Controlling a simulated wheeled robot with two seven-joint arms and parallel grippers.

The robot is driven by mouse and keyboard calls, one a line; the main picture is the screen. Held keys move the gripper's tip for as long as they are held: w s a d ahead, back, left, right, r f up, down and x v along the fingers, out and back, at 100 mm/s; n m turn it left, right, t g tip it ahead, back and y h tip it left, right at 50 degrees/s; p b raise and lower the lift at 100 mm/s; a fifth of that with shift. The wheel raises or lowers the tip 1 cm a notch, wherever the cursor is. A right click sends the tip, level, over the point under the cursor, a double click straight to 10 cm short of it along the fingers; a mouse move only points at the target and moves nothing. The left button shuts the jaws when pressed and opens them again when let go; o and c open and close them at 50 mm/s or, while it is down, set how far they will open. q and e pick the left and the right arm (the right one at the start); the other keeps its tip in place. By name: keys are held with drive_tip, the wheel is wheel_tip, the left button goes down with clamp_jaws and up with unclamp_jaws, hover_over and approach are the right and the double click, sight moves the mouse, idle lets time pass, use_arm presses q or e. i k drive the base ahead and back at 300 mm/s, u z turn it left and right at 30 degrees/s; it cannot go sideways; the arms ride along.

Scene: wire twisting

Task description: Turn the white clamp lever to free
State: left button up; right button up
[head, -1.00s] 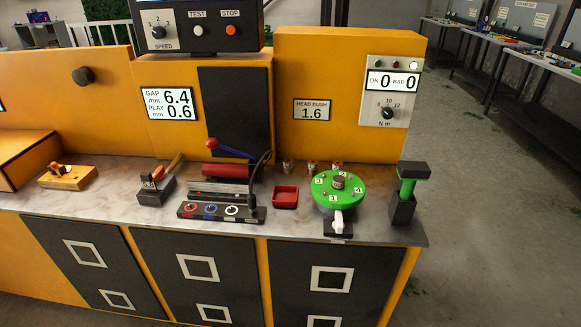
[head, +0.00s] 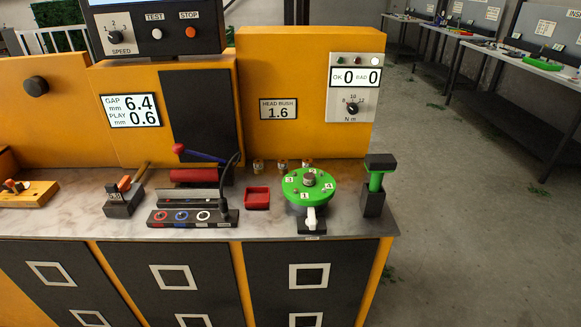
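The white clamp lever (head: 311,217) stands at the front of the green round turntable (head: 296,190), on a small dark base (head: 312,228) near the bench's front edge. The lever looks roughly upright; the label below it is too small to read. The green turntable carries numbered white tags and a brown-grey knob in its middle. Neither of my grippers shows in the head view.
A red tray (head: 257,198) sits left of the turntable. A black stand with a green column (head: 375,185) is close on its right. A black strip with coloured rings (head: 192,218) lies further left. The bench front (head: 270,238) before the lever is clear.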

sight(311, 222)
drive_tip(key=z, duration=0.5)
drive_tip(key=i, duration=1.15)
drive_tip(key=u, duration=0.5)
